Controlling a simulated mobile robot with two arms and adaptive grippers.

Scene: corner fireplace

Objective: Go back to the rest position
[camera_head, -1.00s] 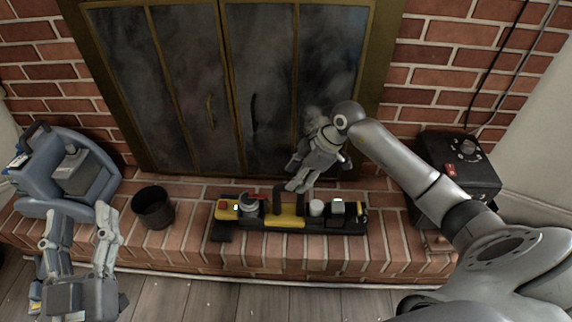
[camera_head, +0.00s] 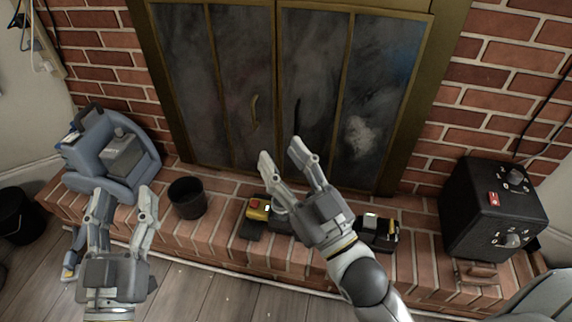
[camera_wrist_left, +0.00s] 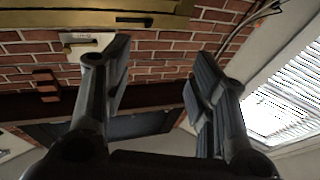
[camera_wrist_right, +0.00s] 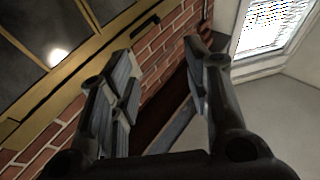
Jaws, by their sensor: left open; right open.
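My left gripper (camera_head: 122,208) is open and empty at the lower left of the head view, in front of the blue-grey case. Its spread fingers (camera_wrist_left: 150,90) show in the left wrist view with nothing between them. My right gripper (camera_head: 280,152) is open and empty. It is in front of the fireplace doors and hides the middle of the yellow and black tool tray (camera_head: 257,210) on the hearth.
On the brick hearth (camera_head: 225,235) stand a blue-grey case (camera_head: 90,160), a black cup (camera_head: 187,198) and a black box with knobs (camera_head: 490,210). Behind are the fireplace doors (camera_head: 235,90). A dark bin (camera_head: 18,220) is at far left.

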